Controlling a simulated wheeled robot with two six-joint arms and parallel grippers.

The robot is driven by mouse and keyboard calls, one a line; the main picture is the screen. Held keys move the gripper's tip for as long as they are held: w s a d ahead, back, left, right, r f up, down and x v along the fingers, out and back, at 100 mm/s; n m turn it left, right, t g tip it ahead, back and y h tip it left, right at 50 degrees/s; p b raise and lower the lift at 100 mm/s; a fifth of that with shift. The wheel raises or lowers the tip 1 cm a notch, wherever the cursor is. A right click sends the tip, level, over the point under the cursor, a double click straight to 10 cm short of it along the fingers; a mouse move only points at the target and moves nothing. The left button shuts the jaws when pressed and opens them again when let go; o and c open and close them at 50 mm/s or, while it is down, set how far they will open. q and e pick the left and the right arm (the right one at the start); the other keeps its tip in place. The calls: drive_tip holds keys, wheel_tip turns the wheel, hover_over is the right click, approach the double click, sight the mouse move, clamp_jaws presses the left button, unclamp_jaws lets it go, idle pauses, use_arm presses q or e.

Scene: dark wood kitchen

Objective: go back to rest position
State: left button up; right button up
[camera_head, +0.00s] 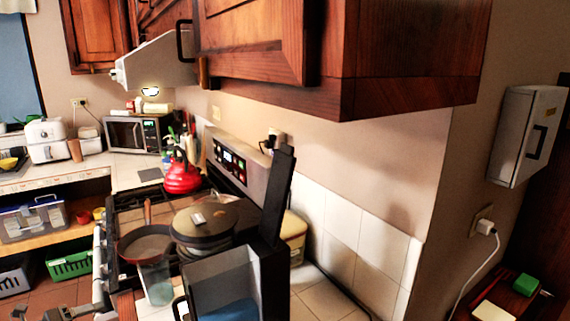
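The tips of a grey metal part, which looks like my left gripper (45,314), show at the bottom left edge, in front of the stove. Most of it is cut off by the frame, so I cannot tell whether it is open or shut. I see nothing held in it. My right gripper is not in view.
A stove carries a red kettle (182,174), a pan (146,243) and a dark lidded pot (205,222). A clear cup (156,284) and a dark box-like object (240,275) stand near. Wooden cabinets (255,40) overhang the counter. A white wall box (526,135) hangs right.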

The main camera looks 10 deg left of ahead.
use_arm(q)
drive_tip(key=s+a+f+n+g+y, duration=0.1)
drive_tip(key=s+a+f+n+y, duration=0.45)
drive_tip(key=s+a+n, duration=0.35)
drive_tip(key=s+a+f+n+y, duration=0.4)
drive_tip(key=s+a+n+y, duration=0.15)
drive_tip(key=a, duration=0.55)
drive_tip(key=s+a+f+n+g+y, duration=0.2)
drive_tip(key=s+a+n+g, duration=0.15)
drive_tip(key=s, duration=0.55)
drive_tip(key=s+a+f+n+g+y, duration=0.1)
drive_tip(key=s+a+f+n+g, duration=0.2)
drive_tip(key=s, duration=0.6)
drive_tip(key=s+a+n+g+y, duration=0.2)
drive_tip(key=s+a+n+g, duration=0.15)
drive_tip(key=s, duration=0.55)
drive_tip(key=s+d+f+h, duration=0.3)
drive_tip(key=d+f+h, duration=0.1)
drive_tip(key=d+f, duration=1.7)
drive_tip(key=d+f+n+h, duration=0.1)
drive_tip(key=d+f, duration=0.5)
drive_tip(key=d, duration=1.1)
drive_tip(key=d+f+n+h+b, duration=0.1)
drive_tip(key=d+f+h, duration=0.3)
drive_tip(key=d, duration=1.4)
wheel_tip(320, 180, down, 2)
drive_tip(key=shift+s+d+n, duration=0.3)
drive_tip(key=shift+s+n, duration=0.05)
drive_tip(key=shift+n, duration=0.1)
